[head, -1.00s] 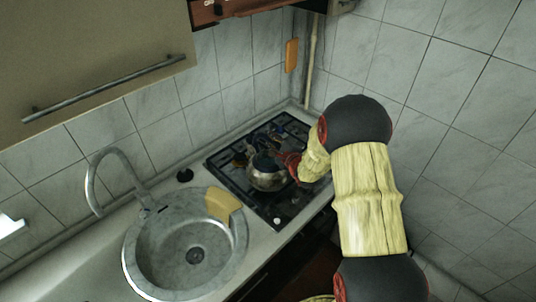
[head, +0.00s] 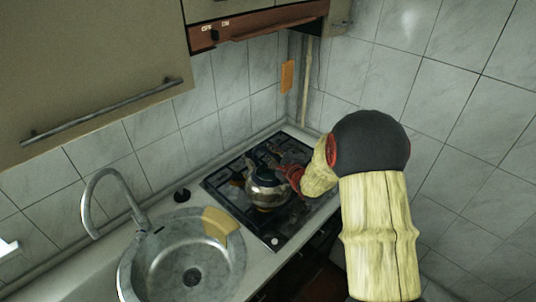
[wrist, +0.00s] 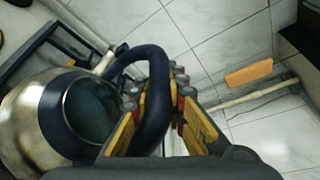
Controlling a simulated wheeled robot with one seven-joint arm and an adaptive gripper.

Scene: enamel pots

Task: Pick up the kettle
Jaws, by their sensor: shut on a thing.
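The kettle (head: 267,191) is a rounded metal pot with a dark blue lid and handle, in the middle of the head view over the black gas stove. In the wrist view the kettle (wrist: 28,122) is at the left, and its dark curved handle (wrist: 154,98) runs between my fingers. My gripper (wrist: 158,110) is shut on the handle, with a yellow finger on each side. In the head view my gripper (head: 285,176) meets the kettle from the right. Whether the kettle's base touches the stove is unclear.
The stove (head: 275,240) has dark grates. A round metal sink (head: 130,270) with a curved faucet (head: 88,195) is left of it, with a yellow piece (head: 220,219) on its rim. Tiled walls close off the back and right. A cabinet (head: 90,75) and hood (head: 262,27) hang above.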

